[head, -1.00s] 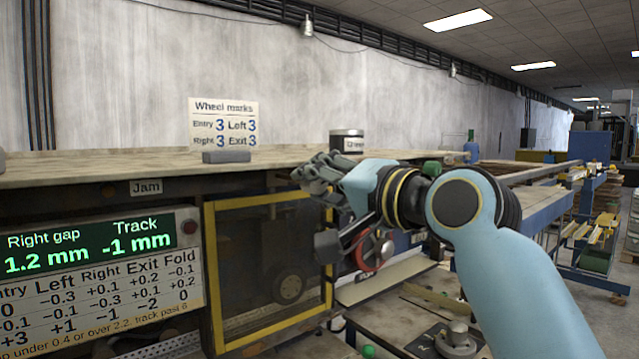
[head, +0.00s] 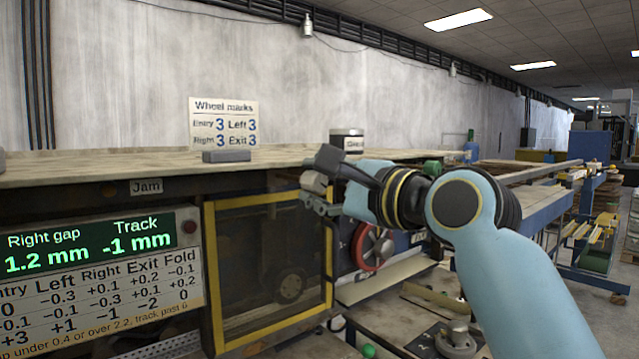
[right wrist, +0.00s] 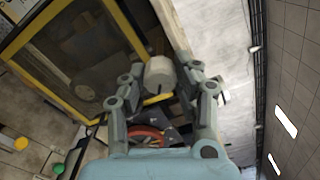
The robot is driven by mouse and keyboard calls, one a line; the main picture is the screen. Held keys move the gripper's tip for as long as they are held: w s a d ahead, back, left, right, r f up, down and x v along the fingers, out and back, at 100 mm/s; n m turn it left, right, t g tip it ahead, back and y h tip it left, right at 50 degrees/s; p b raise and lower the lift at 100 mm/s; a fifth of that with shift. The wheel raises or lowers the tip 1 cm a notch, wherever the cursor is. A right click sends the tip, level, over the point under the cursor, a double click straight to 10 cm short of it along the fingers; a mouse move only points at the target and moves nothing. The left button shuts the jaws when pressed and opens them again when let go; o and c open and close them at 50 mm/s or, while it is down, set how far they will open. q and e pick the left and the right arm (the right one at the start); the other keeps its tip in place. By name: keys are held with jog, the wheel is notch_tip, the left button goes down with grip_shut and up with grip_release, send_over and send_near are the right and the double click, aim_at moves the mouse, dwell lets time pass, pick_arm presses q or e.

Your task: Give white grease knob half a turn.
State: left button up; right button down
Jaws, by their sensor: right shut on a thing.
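The white grease knob (right wrist: 160,75) is a pale, short cylinder, seen between my fingers in the right wrist view. In the head view a pale part of the knob (head: 313,182) shows just below the bench edge, by the top right corner of the yellow-framed window. My right gripper (right wrist: 166,80) is shut on it, one finger on each side. In the head view the right gripper (head: 322,184) hides part of the knob. My left gripper is not in view.
A red-rimmed handwheel (head: 373,247) sits below my gripper. The yellow-framed window (head: 268,265) is to the left. A dark-lidded tin (head: 347,141) and a grey block (head: 226,156) stand on the bench top. A readout panel (head: 95,245) shows right gap 1.2 mm, track -1 mm.

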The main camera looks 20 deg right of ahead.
jog(key=m, duration=0.5)
jog(key=shift+m, duration=0.3)
jog(key=m, duration=0.5)
jog(key=shift+f, duration=0.1)
jog(key=shift+m, duration=0.3)
jog(key=c, duration=1)
grip_release()
jog(key=shift+s+d, duration=0.1)
jog(key=shift+s, duration=0.2)
jog(key=v, duration=0.7)
